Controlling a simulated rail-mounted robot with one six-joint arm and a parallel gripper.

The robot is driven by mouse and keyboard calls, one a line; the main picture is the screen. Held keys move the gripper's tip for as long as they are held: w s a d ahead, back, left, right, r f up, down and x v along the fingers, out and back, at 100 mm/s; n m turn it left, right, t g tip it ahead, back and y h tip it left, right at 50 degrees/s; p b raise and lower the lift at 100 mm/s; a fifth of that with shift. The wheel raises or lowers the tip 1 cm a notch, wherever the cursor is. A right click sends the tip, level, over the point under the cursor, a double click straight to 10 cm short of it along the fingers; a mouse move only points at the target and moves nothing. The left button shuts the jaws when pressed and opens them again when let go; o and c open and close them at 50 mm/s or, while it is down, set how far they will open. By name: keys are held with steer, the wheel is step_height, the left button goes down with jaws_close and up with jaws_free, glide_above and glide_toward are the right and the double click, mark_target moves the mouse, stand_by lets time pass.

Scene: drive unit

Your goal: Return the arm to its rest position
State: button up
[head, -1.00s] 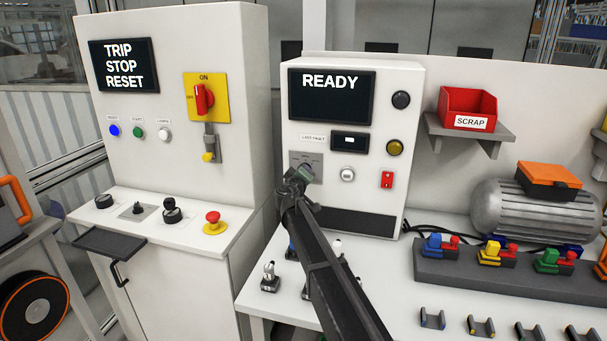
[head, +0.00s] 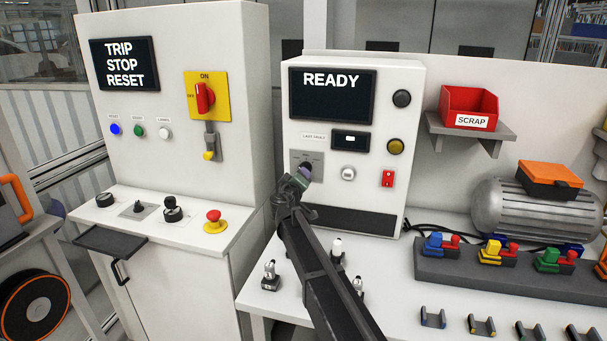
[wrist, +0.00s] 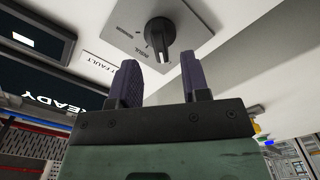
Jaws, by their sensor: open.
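My gripper (head: 297,181) is in front of the READY drive unit (head: 408,75), just below its black selector knob (head: 306,167). In the wrist view, my gripper (wrist: 158,82) has its two dark fingers apart with nothing between them. The selector knob (wrist: 160,36) on its grey plate lies just beyond the fingertips, and I see a gap between knob and fingers. My arm (head: 325,285) reaches up from the bottom edge and hides part of the bench.
A white cabinet (head: 200,40) with a red rotary switch (head: 204,98) and an emergency stop (head: 214,219) stands left. Small fittings (head: 270,275) stand on the bench beside my arm. A motor (head: 525,212), a connector rail (head: 470,270) and a red scrap bin (head: 468,106) are right.

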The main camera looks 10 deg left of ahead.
steer(key=s, duration=0.4)
steer(key=s+a, duration=0.1)
steer(key=shift+s, duration=0.4)
steer(key=s+d+f+m+g+h, duration=0.1)
steer(key=s+d+f+m+g, duration=0.1)
steer(key=s+d+f+g, duration=0.5)
steer(key=s+d+f+m+h, duration=0.1)
steer(key=s+d+m, duration=0.25)
steer(key=d, duration=0.65)
steer(key=s+d+f+m+g+h, duration=0.1)
steer(key=s+d+f+m+g, duration=0.2)
steer(key=s+d, duration=0.5)
steer(key=s+d+f+g+y, duration=0.1)
steer(key=s, duration=0.2)
steer(key=s+d+f+g+y, duration=0.1)
steer(key=s+d+f+g, duration=0.1)
steer(key=s, duration=0.2)
steer(key=s+d+f+g+y, duration=0.1)
steer(key=s+d+f+g, duration=0.1)
steer(key=s, duration=0.2)
steer(key=shift+s, duration=0.25)
steer(key=s+a+f+g+y, duration=0.1)
steer(key=s+g+y, duration=0.1)
steer(key=s, duration=0.5)
steer(key=shift+s+a+g+y, duration=0.15)
steer(key=shift+s+g+y, duration=0.1)
steer(key=shift+g+y, duration=0.25)
